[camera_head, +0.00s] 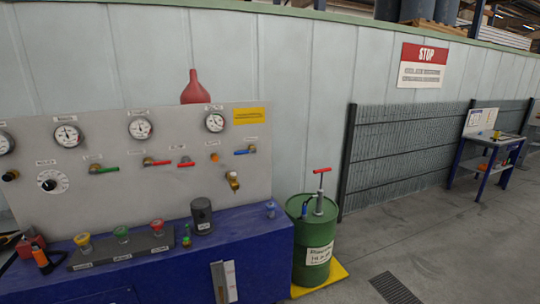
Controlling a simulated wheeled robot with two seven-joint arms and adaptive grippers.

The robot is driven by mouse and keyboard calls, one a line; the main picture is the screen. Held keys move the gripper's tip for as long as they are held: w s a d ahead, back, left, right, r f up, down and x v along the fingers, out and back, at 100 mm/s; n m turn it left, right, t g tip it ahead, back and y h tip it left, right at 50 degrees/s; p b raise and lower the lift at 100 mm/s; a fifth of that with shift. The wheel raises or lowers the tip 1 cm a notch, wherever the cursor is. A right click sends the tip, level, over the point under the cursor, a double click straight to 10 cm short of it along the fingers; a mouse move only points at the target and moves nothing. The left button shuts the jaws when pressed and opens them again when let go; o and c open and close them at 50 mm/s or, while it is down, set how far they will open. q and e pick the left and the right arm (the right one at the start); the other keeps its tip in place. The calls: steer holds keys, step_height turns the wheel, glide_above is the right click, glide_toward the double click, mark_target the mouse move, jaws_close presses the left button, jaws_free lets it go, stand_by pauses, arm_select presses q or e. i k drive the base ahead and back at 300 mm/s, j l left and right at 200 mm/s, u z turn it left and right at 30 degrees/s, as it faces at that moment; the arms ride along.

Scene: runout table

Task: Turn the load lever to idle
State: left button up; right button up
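No handle here can be read as the load lever, because the labels are too small to read. Valve handles sit on the grey panel (130,205): a green one (104,170), a red one (157,162), a smaller red one (186,164) and a blue one (245,152). A round white dial with a black knob (48,184) is at the panel's left. An upright metal plate with a white label (223,283) is on the front of the blue bench (185,268); whether it carries a lever is unclear. Neither of my grippers shows.
Several gauges (67,136) line the panel. Floor beyond (430,235) is mostly clear.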

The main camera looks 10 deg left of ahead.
mark_target(92, 171)
steer(key=u, duration=1.6)
